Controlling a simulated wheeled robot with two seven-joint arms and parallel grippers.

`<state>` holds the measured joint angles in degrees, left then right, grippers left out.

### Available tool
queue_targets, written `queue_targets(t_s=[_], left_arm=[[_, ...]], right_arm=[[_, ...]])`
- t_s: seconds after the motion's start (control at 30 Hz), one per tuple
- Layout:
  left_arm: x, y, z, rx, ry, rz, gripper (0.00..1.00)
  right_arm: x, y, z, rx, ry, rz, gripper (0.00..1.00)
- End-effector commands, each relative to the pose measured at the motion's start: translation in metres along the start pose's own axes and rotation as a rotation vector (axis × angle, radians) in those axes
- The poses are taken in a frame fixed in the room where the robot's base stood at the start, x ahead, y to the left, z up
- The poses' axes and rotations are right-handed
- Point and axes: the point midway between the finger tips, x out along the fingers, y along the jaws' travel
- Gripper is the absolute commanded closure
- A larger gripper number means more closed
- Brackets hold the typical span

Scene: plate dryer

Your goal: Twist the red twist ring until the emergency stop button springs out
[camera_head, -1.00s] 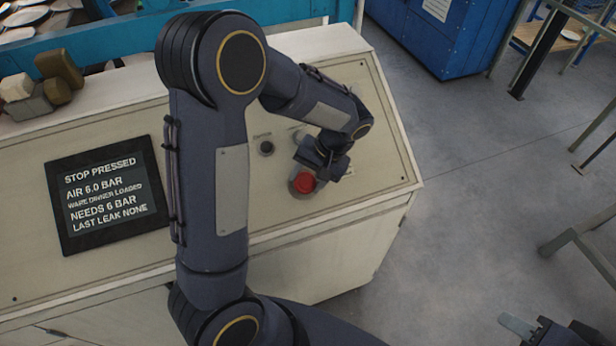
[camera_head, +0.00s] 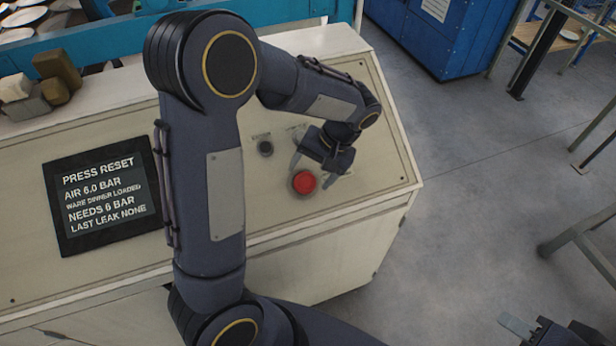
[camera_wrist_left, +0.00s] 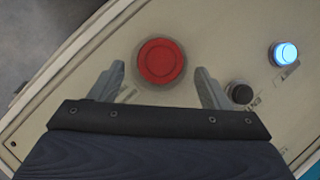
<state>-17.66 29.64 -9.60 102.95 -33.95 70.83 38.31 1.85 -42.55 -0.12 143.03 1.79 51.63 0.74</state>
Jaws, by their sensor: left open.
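The red emergency stop button with its red twist ring (camera_head: 304,182) sits on the sloping cream control panel (camera_head: 375,150). It also shows in the left wrist view (camera_wrist_left: 161,62), whole and uncovered. My left gripper (camera_head: 320,165) is above and just behind the button in the head view. In the wrist view its two fingers (camera_wrist_left: 158,85) are spread apart with nothing between them, and the button lies beyond their tips. The display screen (camera_head: 105,193) reads PRESS RESET. My right gripper (camera_head: 545,330) shows only partly at the bottom right edge, and its opening is unclear.
A dark round knob (camera_head: 265,148) is on the panel left of the gripper. A lit blue button (camera_wrist_left: 285,53) shows in the wrist view, beside a dark knob (camera_wrist_left: 240,93). Brown and grey blocks (camera_head: 57,68) lie at the panel's upper left.

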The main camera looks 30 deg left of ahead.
Motion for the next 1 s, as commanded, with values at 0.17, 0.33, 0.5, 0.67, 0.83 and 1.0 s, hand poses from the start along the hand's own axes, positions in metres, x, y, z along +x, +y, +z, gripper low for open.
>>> queue_targets(t_s=[0.17,0.33,0.5,0.67,0.83,1.0], left_arm=[[-0.031,0.001,-0.001,0.001,0.004,0.002,0.29],[-0.047,0.001,0.0,0.0,0.001,0.0,0.29],[-0.05,0.0,0.0,0.001,-0.002,0.0,0.29],[-0.05,0.0,0.0,0.001,-0.001,0.0,0.29],[-0.05,0.0,0.0,0.001,-0.001,-0.001,0.29],[-0.049,0.0,0.0,0.001,-0.001,-0.001,0.29]], right_arm=[[0.004,0.002,0.002,0.0,0.0,0.0,0.64],[0.004,0.002,0.002,0.0,0.0,0.0,0.64],[0.004,0.002,0.002,0.0,0.0,0.0,0.64],[0.004,0.002,0.002,0.0,0.0,0.0,0.64],[0.004,0.002,0.002,0.0,0.0,0.0,0.64],[0.004,0.002,0.002,0.0,0.0,0.0,0.64]])
